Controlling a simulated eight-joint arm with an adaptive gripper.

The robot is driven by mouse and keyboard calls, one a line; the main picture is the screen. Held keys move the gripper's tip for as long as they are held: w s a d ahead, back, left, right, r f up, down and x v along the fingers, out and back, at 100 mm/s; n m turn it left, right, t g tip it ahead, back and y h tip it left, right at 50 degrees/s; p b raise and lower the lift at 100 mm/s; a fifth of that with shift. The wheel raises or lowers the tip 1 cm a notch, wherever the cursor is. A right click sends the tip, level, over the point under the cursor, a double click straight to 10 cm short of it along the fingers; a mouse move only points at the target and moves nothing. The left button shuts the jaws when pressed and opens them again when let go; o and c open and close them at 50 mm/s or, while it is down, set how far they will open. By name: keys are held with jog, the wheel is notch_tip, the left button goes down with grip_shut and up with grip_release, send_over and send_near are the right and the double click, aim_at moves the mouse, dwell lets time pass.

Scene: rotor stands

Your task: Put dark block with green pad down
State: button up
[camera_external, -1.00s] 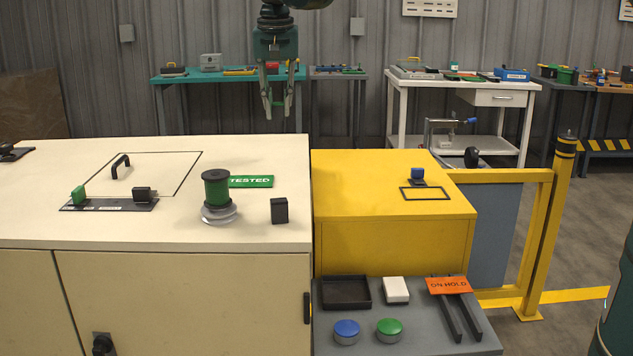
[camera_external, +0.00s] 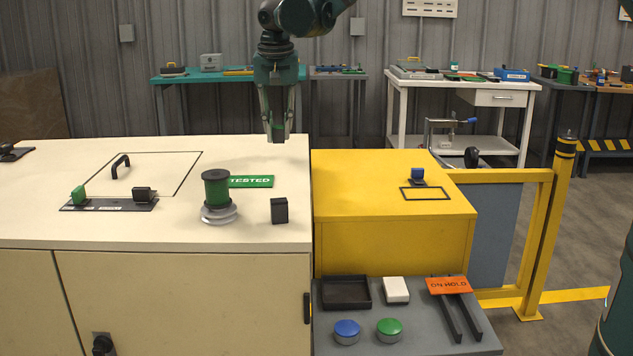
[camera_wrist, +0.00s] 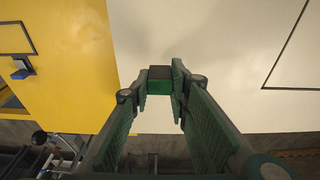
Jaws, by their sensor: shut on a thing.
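My gripper (camera_external: 277,136) hangs over the far right part of the cream bench top (camera_external: 110,225), near the yellow cabinet. It is shut on a small dark block with a green pad (camera_wrist: 160,73). In the wrist view the block sits between the fingertips (camera_wrist: 160,84), its dark part farther out and green nearer the palm. In the external view the fingers partly hide it. The block appears above the bench top; the exact gap is hard to tell.
On the bench stand a green spool (camera_external: 216,188), a TESTED sign (camera_external: 251,181), a black block (camera_external: 279,210) and a plate with small blocks (camera_external: 108,205). The yellow cabinet (camera_external: 385,240) carries a blue-topped piece (camera_external: 418,175). Bare bench top lies behind the sign.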

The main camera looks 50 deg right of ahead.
aim_at(279, 142)
jog(key=shift+f, duration=0.1)
jog(key=shift+f, duration=1.8)
jog(key=shift+f, duration=0.15)
jog(key=o, duration=0.9)
jog(key=shift+c, duration=0.2)
jog(key=shift+o, duration=0.2)
notch_tip(279, 142, up, 12)
jog(key=s+a, duration=0.1)
jog(key=shift+s+a, duration=0.15)
